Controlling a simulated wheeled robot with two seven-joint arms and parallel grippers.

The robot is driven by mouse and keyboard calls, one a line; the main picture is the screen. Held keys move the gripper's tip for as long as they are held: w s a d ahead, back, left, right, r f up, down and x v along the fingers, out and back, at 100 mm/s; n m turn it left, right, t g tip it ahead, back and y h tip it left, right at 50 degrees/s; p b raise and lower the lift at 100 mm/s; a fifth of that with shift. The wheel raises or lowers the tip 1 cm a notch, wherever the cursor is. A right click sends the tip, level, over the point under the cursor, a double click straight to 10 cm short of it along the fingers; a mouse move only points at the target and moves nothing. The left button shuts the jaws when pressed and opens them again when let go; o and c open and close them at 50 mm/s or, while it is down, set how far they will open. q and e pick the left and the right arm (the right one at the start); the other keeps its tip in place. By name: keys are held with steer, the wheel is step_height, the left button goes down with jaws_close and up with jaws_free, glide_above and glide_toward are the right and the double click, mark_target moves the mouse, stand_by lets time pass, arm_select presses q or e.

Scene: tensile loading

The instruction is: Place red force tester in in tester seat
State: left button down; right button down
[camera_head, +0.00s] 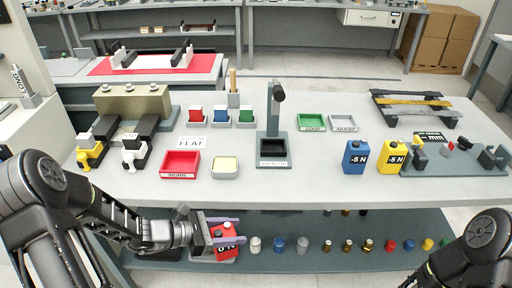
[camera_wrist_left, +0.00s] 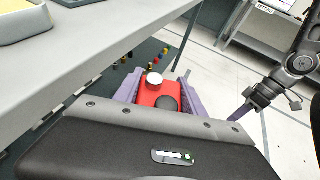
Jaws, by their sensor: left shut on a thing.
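The red force tester (camera_head: 225,240), a red block with a pale cap, is between the purple fingers of my left gripper (camera_head: 228,238). It is in front of the table's front edge, over the lower shelf in the picture. In the left wrist view the red tester (camera_wrist_left: 158,93) shows its pale cap and a dark round part between the fingers. I cannot tell for sure which part is the tester seat; a grey stand with a black recess in its base (camera_head: 272,150) is at the table's middle, empty as far as I see. My right gripper (camera_wrist_left: 242,110) shows small in the left wrist view, its opening unclear.
A blue tester (camera_head: 355,157) and a yellow tester (camera_head: 392,157) stand at the table's right. A red tray (camera_head: 181,163) and a cream-filled tray (camera_head: 225,167) are near the front edge. Several small bottles and weights (camera_head: 302,244) line the lower shelf.

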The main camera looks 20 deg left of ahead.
arm_select(q)
steer(key=shift+a, duration=0.2)
arm_select(e)
steer(key=shift+a, duration=0.25)
